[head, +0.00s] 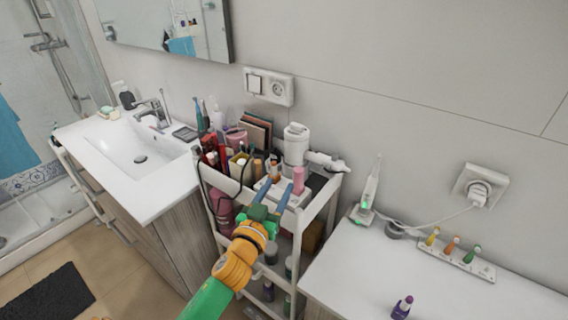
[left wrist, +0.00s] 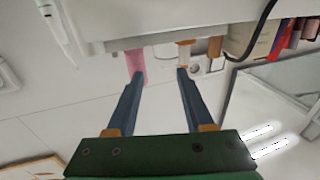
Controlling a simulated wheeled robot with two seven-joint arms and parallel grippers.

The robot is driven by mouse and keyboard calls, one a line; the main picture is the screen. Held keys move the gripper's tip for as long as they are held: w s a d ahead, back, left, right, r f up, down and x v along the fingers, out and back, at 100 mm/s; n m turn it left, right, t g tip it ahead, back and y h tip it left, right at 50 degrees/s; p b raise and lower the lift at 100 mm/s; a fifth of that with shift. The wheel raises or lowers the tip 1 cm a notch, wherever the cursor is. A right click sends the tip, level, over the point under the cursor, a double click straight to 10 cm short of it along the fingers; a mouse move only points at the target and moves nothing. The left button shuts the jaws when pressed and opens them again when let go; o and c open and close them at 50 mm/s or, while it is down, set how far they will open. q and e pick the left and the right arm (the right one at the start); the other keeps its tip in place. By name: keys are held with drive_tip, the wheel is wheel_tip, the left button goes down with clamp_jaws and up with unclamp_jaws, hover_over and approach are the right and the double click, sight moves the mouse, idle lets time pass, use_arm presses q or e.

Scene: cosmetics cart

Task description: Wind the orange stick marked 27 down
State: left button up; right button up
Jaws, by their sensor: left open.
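An orange-and-white stick (head: 275,170) stands upright on the top shelf of the white cart (head: 322,200); no number on it can be read. A pink stick (head: 298,180) stands just right of it. My left gripper (head: 275,190) is open, its two blue fingers reaching over the cart's front edge toward the sticks. In the left wrist view, which looks upside down, the gripper (left wrist: 160,75) has nothing between its fingers. The orange stick (left wrist: 184,55) lies just beyond one fingertip and the pink stick (left wrist: 136,62) just beyond the other. My right gripper is not in view.
Brushes, boxes and a tall white device (head: 296,145) crowd the shelf behind the sticks. A white sink counter (head: 120,160) stands at left. A white counter (head: 400,275) at right holds a rack of coloured sticks (head: 455,256) and a purple bottle (head: 402,307).

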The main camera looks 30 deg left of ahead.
sight(273, 170)
use_arm(q)
drive_tip(key=w+a+n+y, duration=0.1)
drive_tip(key=w+a, duration=0.1)
drive_tip(key=w+a+g+y+p, duration=0.1)
drive_tip(key=w+a, duration=0.1)
drive_tip(key=shift+w+a+f+n, duration=0.1)
drive_tip(key=shift+w+a+n, duration=0.1)
drive_tip(key=shift+a+n, duration=0.2)
drive_tip(key=shift+w+f, duration=0.1)
drive_tip(key=shift+w, duration=0.3)
drive_tip(key=shift+d, duration=0.1)
clamp_jaws()
